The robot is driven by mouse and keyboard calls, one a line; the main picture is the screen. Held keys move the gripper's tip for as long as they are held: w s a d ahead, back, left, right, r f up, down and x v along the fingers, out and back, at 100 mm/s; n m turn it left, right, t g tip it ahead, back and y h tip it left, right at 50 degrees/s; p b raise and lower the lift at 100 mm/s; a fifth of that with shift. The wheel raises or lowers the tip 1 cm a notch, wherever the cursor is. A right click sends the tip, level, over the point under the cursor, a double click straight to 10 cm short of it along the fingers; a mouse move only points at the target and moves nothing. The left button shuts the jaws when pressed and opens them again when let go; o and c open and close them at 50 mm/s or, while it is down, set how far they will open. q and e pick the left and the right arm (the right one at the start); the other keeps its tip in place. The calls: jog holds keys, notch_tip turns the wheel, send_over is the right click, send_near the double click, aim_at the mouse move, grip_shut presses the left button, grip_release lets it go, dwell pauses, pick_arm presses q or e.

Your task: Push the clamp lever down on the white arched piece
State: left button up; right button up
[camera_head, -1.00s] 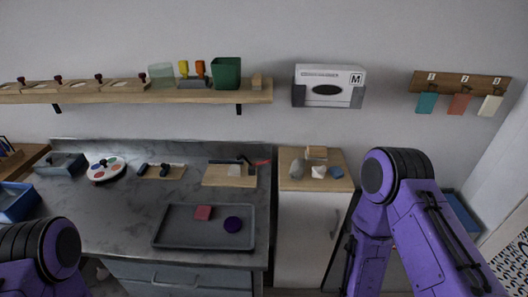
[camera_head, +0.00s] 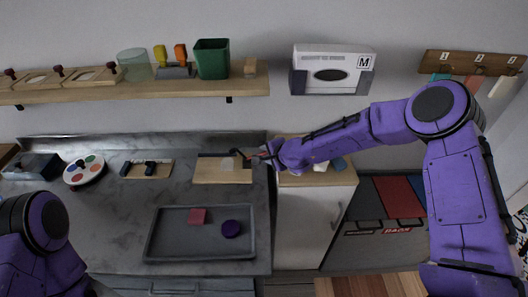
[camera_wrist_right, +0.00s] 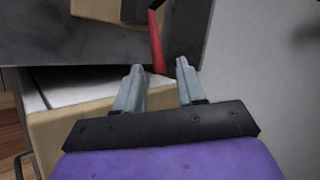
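The clamp stands on a wooden board (camera_head: 222,175) at the back right of the grey counter. Its dark arm reaches right to a red lever (camera_wrist_right: 157,42), which sticks out past the counter's edge. A small pale piece (camera_head: 228,163) sits on the board under the clamp; its arch cannot be made out. My right gripper (camera_wrist_right: 160,68) is open and empty. Its fingertips are just short of the lever's end, one on each side; contact cannot be told. In the head view my right wrist hides most of the lever. My left gripper is out of view; only my left arm shows.
A grey tray (camera_head: 170,248) with a red block (camera_head: 198,215) and a purple disc (camera_head: 231,228) lies in front of the board. A wooden-topped cabinet (camera_head: 312,215) stands right of the counter, under my right arm. A shelf (camera_head: 150,92) hangs above.

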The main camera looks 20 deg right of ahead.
aim_at(266, 153)
jog(key=x, duration=0.3)
jog(key=shift+w+f, duration=0.15)
grip_shut()
